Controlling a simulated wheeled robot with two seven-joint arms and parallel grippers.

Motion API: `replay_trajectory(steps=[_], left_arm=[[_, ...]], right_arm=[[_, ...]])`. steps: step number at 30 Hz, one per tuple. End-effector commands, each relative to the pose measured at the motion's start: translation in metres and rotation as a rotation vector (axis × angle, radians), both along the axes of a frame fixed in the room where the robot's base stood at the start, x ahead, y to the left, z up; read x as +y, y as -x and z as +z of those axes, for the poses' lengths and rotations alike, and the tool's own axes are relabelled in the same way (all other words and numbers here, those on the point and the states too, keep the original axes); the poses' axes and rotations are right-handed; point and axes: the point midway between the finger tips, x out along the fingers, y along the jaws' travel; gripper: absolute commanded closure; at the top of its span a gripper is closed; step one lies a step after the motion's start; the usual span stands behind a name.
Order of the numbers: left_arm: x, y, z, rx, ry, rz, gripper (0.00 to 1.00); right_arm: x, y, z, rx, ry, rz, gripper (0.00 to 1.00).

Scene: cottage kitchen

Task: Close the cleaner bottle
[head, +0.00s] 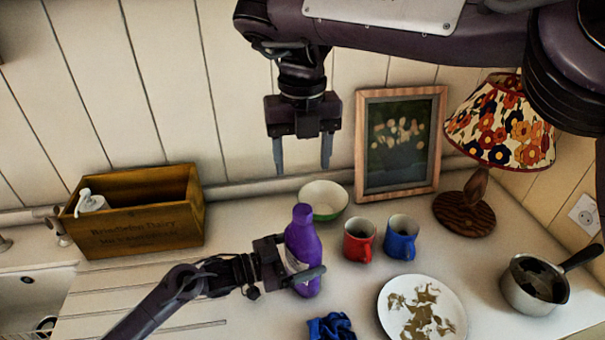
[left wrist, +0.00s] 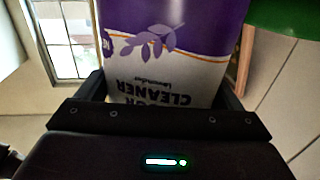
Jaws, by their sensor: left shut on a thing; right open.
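The purple cleaner bottle (head: 303,243) stands upright on the worktop in the head view, with a purple top (head: 302,213) on its neck. I cannot tell whether that top is fully closed. My left gripper (head: 300,276) is shut around the bottle's lower body, coming from the left. In the left wrist view the bottle's label (left wrist: 170,75) fills the space between the fingers and reads "cleaner". My right gripper (head: 302,168) hangs open and empty, fingers pointing down, above and behind the bottle.
A dirty plate (head: 422,308) and blue cloth (head: 331,327) lie in front. A wooden crate (head: 135,213), picture frame (head: 399,145), lamp (head: 478,200) and saucepan (head: 535,285) stand around.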

Motion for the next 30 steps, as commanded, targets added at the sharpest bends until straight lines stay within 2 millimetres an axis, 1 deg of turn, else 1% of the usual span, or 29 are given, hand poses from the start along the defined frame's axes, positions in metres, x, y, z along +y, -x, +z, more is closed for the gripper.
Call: replay_trajectory(steps=[3,10,11,13,19,22,25,30], left_arm=[[0.000,0.000,0.000,0.000,-0.001,0.000,0.76],[0.000,0.000,0.000,0.000,-0.001,0.000,0.76],[0.000,0.000,0.000,0.000,-0.001,0.000,0.10],[0.000,0.000,0.000,0.000,-0.001,0.000,0.01],[0.000,0.000,0.000,0.000,-0.001,0.000,0.00],[0.005,0.001,-0.002,0.000,-0.001,0.001,0.00],[0.016,0.006,-0.004,0.002,-0.002,0.001,0.00],[0.045,0.016,-0.005,0.000,-0.003,0.002,0.00]], right_arm=[[0.000,0.000,0.004,0.001,-0.001,-0.002,0.41],[0.000,0.000,0.004,0.001,-0.001,-0.001,0.41],[0.000,0.000,0.004,0.001,-0.001,-0.001,0.41],[0.000,0.000,0.004,0.001,-0.001,-0.001,0.41],[0.000,0.000,0.004,0.001,-0.001,-0.001,0.41],[0.000,0.000,0.002,0.001,-0.001,-0.001,0.41],[0.000,0.000,-0.004,0.001,-0.001,-0.001,0.41],[0.000,0.000,-0.015,0.001,-0.001,-0.001,0.41]])
